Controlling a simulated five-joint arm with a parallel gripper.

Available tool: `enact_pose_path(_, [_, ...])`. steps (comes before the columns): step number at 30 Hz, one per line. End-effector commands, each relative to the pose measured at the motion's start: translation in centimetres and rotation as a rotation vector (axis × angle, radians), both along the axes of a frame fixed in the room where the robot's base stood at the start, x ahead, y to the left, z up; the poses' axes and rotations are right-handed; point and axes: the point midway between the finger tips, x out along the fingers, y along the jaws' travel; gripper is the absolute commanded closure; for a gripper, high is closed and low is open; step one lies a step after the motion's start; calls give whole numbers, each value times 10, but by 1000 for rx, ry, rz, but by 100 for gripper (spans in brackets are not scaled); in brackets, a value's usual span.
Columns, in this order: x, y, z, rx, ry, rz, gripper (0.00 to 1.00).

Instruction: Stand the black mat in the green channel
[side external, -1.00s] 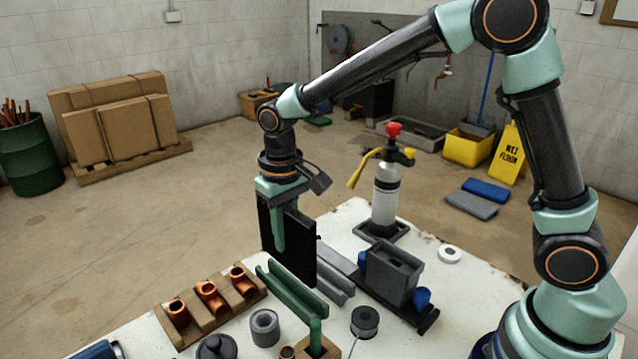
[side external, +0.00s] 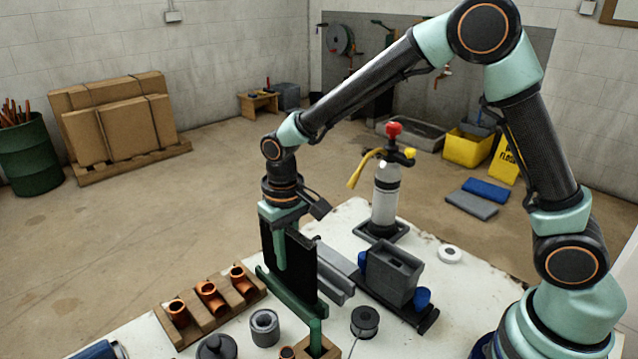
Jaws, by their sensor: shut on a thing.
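The black mat (side external: 303,262) is a thin upright slab. My gripper (side external: 280,250) is shut on its upper part, with one green finger down the mat's near face. The green channel (side external: 290,297) is a long narrow rail on the white table, running from left to lower right. The mat stands lengthwise along the channel, its lower edge behind the channel's near wall. That wall hides the mat's bottom, so I cannot tell whether it touches the channel floor.
A grey channel (side external: 335,272) lies just behind the green one. A wooden rack with copper fittings (side external: 211,297) stands at left.

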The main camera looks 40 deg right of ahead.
Motion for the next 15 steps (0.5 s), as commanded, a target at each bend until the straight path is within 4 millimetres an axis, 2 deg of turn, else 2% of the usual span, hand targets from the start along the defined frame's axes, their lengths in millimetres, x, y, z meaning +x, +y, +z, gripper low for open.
enact_pose_path(8, [0, 0, 0, 0, 0, 0, 100])
enact_pose_path(15, [0, 0, -9, -1, 2, 0, 100])
